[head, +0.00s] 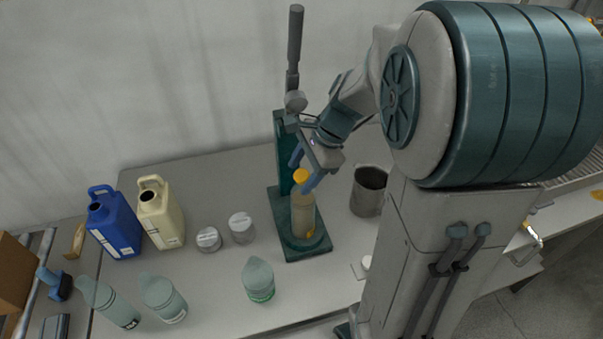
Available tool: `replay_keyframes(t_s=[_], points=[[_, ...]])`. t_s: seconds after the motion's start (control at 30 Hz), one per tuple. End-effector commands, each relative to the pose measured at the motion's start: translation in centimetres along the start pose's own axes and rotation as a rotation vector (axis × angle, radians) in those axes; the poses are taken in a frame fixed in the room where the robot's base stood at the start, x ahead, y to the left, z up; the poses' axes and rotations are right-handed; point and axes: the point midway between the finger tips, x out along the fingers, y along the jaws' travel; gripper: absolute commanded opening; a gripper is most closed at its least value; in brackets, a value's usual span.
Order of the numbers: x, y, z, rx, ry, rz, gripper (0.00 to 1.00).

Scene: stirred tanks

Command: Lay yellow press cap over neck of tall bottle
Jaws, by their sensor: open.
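The yellow press cap (301,176) shows at the top of the tall bottle (303,215), over its neck. I cannot tell how far down it sits. The bottle is pale tan and stands upright on the base of a dark green press (284,225). My gripper (305,170) points down at the cap with its blue fingers apart, one on either side of it. I cannot tell whether a finger touches the cap. The bottle's neck is hidden by the cap and the near finger.
A grey pot (369,191) stands right of the press. Two small lidded jars (241,228) (208,240) and a green-grey squeeze bottle (258,280) stand to the left and in front. Blue (115,222) and cream (160,212) jugs stand farther left. The press lever (295,45) rises beside my arm.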

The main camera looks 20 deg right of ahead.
Motion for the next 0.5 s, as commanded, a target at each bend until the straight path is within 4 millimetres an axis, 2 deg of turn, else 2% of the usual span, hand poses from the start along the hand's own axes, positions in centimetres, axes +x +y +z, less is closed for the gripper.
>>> replay_keyframes(t_s=[0.1,0.27,0.5], points=[[-0.02,-0.01,0.0,0.0,0.0,0.0,0.57],[-0.04,-0.01,0.0,0.0,0.0,0.0,0.13],[-0.06,-0.01,0.0,0.0,0.0,0.0,0.06]])
